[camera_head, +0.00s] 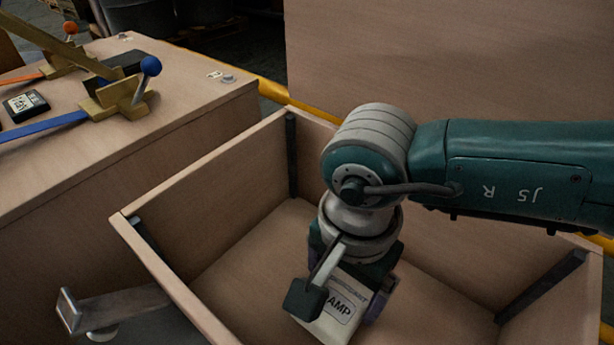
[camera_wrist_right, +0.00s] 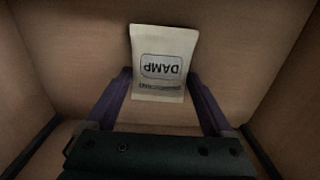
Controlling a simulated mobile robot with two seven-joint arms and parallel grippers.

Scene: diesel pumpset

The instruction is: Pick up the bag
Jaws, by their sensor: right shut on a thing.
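A cream bag (camera_head: 338,306) with the printed word DAMP is in the open wooden crate (camera_head: 216,180). It also shows in the right wrist view (camera_wrist_right: 163,64), between the two purple fingers. My right gripper (camera_wrist_right: 160,88) is shut on the bag and reaches down inside the crate. In the head view the wrist and gripper body hide part of the bag. I cannot tell whether the bag touches the crate floor. My left gripper is not in view.
The crate walls and dark corner posts (camera_head: 291,155) surround my right gripper. A metal bracket (camera_head: 115,308) is at the lower left. A tall wooden panel (camera_head: 450,60) stands behind.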

